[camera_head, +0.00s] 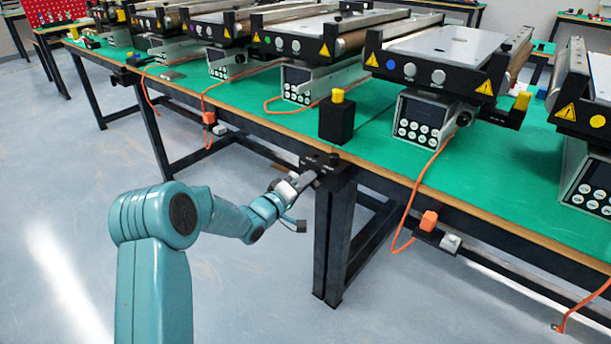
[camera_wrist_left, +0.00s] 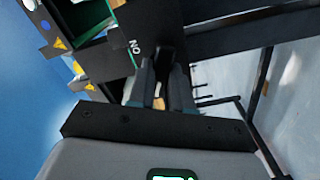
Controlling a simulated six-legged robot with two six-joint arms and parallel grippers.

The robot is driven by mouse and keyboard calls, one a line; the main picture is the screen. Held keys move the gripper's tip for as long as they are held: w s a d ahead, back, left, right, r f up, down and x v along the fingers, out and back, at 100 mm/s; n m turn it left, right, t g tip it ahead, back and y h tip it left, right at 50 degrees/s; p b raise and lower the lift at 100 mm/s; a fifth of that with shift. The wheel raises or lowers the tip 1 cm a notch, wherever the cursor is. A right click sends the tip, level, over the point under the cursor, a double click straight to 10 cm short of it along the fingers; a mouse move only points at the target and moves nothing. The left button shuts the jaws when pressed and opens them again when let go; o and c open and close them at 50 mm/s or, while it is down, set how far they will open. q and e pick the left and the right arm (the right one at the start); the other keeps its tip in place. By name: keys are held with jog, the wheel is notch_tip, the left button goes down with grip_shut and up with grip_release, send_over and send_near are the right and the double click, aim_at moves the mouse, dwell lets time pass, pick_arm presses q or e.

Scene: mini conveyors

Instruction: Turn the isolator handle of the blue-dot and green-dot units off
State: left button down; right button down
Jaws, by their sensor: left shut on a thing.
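The blue-dot unit (camera_head: 430,55) stands right of centre on the green table in the head view. The green-dot unit (camera_head: 300,45) stands to its left, further back. A black isolator box (camera_head: 322,160) is fixed at the table's front edge, between these units. My left gripper (camera_head: 311,178) is at this box, shut on its dark handle. In the left wrist view, my left gripper (camera_wrist_left: 163,72) has its fingers on either side of the handle (camera_wrist_left: 164,52), beside an "ON" mark (camera_wrist_left: 136,47). Which unit this isolator serves is unclear. My right gripper is out of view.
A black box with a yellow top (camera_head: 337,120) stands on the table above the isolator. A yellow-dot unit (camera_head: 590,110) is at the right. Orange cables hang over the front edge to an orange plug (camera_head: 429,221). Black table legs (camera_head: 335,240) stand below the gripper.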

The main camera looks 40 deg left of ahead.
pick_arm(q)
jog(key=n+p, duration=0.2)
jog(key=n, duration=0.3)
jog(key=shift+f, duration=0.15)
jog(key=shift+n, duration=0.3)
dwell(0.3)
jog(key=c, duration=1)
grip_release()
jog(key=shift+c, duration=0.2)
jog(key=s+a+p, duration=0.1)
jog(key=s, duration=1.5)
jog(key=shift+s+a+p, duration=0.15)
jog(key=shift+p, duration=0.2)
